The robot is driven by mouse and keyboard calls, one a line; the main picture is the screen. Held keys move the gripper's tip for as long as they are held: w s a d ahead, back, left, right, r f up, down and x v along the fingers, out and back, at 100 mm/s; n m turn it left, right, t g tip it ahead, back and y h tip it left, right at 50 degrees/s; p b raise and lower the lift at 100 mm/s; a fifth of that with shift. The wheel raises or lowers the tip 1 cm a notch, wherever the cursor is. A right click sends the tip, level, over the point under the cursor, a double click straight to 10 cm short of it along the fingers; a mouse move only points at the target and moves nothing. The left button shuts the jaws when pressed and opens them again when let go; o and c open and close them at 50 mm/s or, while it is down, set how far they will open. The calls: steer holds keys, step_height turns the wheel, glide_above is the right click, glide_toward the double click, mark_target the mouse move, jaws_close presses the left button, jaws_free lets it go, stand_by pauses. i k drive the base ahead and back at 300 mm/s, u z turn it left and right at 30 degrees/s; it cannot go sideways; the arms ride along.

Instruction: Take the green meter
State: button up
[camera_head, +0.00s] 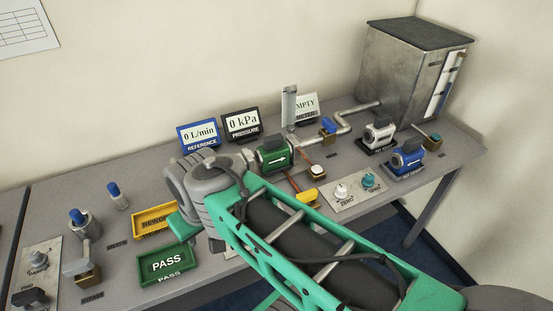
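The green meter (275,156) sits in the pipe run in the middle of the table. It has a white arrow on its side, a dark block on top and light metal ends. My green and grey arm reaches in from the lower right, and its grey wrist joints are left of and nearer than the meter. A green end part of mine (183,226) points down between the two trays. My gripper's fingers cannot be made out, so its opening is not shown. Nothing is seen touching the meter.
A green PASS tray (165,279) and yellow REWORK tray (146,229) lie at left. A white meter (377,136) and blue meter (405,163) stand right. Displays (199,134) line the back, near a metal tank (390,75). Knobs (343,190) and valves (81,221) crowd the front and left.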

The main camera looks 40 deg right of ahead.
mark_target(275, 153)
steer(key=z, duration=0.05)
steer(key=k, duration=0.2)
steer(key=z, duration=1.05)
steer(key=i, duration=0.25)
steer(key=u, duration=4.05)
steer(key=k, duration=0.55)
steer(key=z, duration=1.4)
